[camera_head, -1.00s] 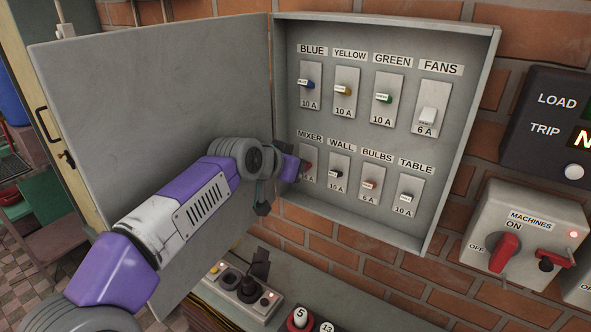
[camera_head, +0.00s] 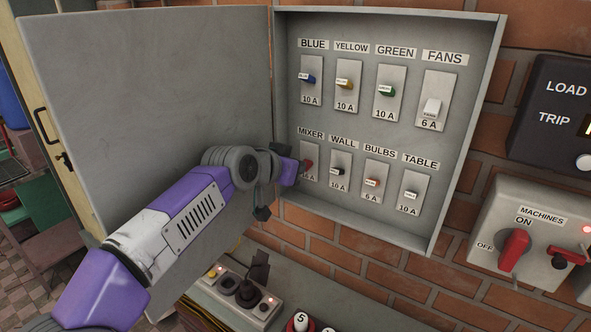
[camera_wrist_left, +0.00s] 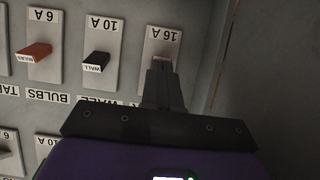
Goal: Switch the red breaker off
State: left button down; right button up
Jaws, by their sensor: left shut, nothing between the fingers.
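The red breaker (camera_head: 308,164) is the MIXER switch, in the lower row at the far left of the open grey breaker box. My left gripper (camera_head: 300,170) is at this breaker, with its fingers shut and nothing held. In the left wrist view, which shows the panel upside down, the shut fingers (camera_wrist_left: 163,75) lie over the 16 A plate (camera_wrist_left: 151,45). They hide most of the red lever. I cannot tell whether the fingertips touch it. My right gripper is out of view.
The WALL (camera_head: 338,171), orange-red BULBS (camera_head: 373,182) and TABLE (camera_head: 411,194) breakers stand to the right in the same row. The open box door (camera_head: 150,90) is on the left. A MACHINES switch box (camera_head: 535,235) is at the lower right.

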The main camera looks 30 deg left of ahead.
pick_arm(q)
jog(key=shift+f, duration=0.1)
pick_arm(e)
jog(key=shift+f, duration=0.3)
pick_arm(q)
jog(key=shift+r, duration=0.2)
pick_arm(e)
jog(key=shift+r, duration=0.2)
pick_arm(q)
jog(key=shift+r+p, duration=0.6)
jog(key=shift+r, duration=0.1)
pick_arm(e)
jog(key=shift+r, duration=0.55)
